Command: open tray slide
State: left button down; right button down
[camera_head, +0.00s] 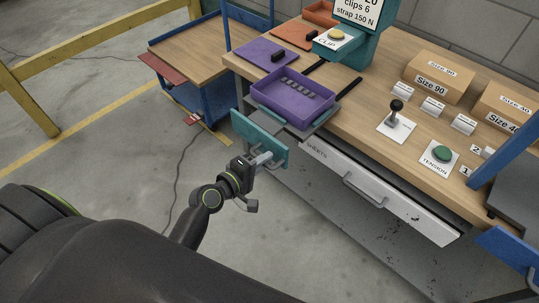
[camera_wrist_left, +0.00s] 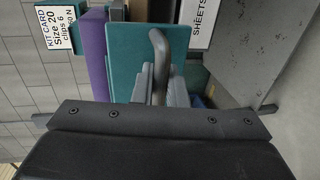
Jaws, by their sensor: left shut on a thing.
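The tray slide has a teal front panel (camera_head: 249,134) and stands out past the bench's front edge. A purple tray (camera_head: 290,99) with several small dark pieces in it sits on the slide, partly over the edge. My left gripper (camera_head: 262,160) is at the teal panel, shut on its grey handle. In the left wrist view the curved handle (camera_wrist_left: 160,48) runs down between my left fingers (camera_wrist_left: 158,88), in front of the teal panel (camera_wrist_left: 130,50). The fingers hide the handle's lower part. My right gripper is in neither view.
A white drawer marked SHEETS (camera_head: 375,194) is under the bench, right of the slide. A lever (camera_head: 395,112) and a green button (camera_head: 441,153) are on the bench top (camera_head: 345,120). A blue cart (camera_head: 185,60) stands at the left. Floor in front is open.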

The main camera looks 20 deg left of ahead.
pick_arm(q)
jog(key=shift+s, duration=0.1)
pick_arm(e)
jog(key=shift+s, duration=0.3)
pick_arm(q)
jog(key=c, duration=1.5)
grip_release()
jog(key=shift+c, duration=0.2)
